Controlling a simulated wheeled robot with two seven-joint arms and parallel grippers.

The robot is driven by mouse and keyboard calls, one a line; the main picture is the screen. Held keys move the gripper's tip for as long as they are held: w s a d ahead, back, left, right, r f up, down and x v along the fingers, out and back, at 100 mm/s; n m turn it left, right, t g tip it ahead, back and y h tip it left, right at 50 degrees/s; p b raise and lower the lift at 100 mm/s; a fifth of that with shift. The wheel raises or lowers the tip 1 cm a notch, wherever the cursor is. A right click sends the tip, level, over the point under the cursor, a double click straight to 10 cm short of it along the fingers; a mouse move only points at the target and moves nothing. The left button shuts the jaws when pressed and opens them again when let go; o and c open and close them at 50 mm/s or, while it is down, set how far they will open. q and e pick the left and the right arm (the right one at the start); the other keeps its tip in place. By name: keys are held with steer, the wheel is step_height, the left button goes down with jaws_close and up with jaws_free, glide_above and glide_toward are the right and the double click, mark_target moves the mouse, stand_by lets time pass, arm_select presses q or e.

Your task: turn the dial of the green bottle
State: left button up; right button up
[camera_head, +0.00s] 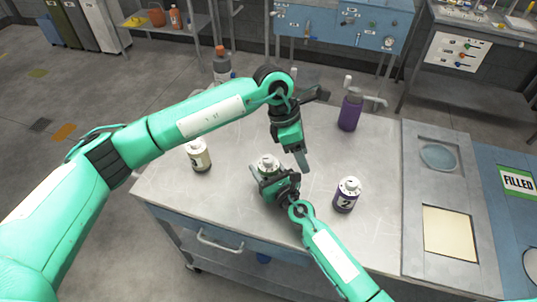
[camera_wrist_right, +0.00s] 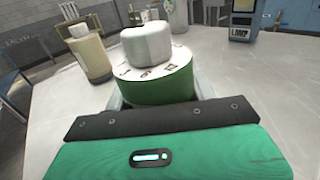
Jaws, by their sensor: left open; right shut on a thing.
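The green bottle (camera_head: 267,162) stands on the grey metal table with its pale dial top facing up. In the right wrist view the green bottle (camera_wrist_right: 155,90) is close, with a white knob (camera_wrist_right: 147,43) on its white marked dial face. My right gripper (camera_head: 268,182) is shut around the bottle's body from the near side, below the dial. Much of the body is hidden by this gripper. My left gripper (camera_head: 295,155) is open, pointing down above and slightly right of the bottle, apart from the knob. One of its fingers shows clearly.
A cream bottle (camera_head: 199,155) stands to the left and a purple-labelled white-topped bottle (camera_head: 346,194) to the right. A purple bottle (camera_head: 350,110) and a grey bottle with an orange cap (camera_head: 221,66) stand farther back. A recessed grey panel (camera_head: 410,205) lies at the right. The front tabletop is clear.

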mark_target(268, 158)
arm_select(q)
steer(key=w+a+r+m+t+y, duration=0.1)
steer(key=w+a+r+t+y, duration=0.1)
steer(key=w+a+r+y, duration=0.35)
steer(key=shift+h, duration=0.55)
steer(key=f, duration=0.4)
steer(key=a+f, duration=0.1)
steer(key=f, duration=0.4)
steer(key=a+f, duration=0.1)
steer(key=f, duration=0.4)
steer(key=shift+w+a, duration=0.25)
steer(key=shift+w, duration=0.15)
steer(key=shift+r, duration=0.1)
steer(key=shift+c, duration=0.4)
steer(key=c, duration=0.9)
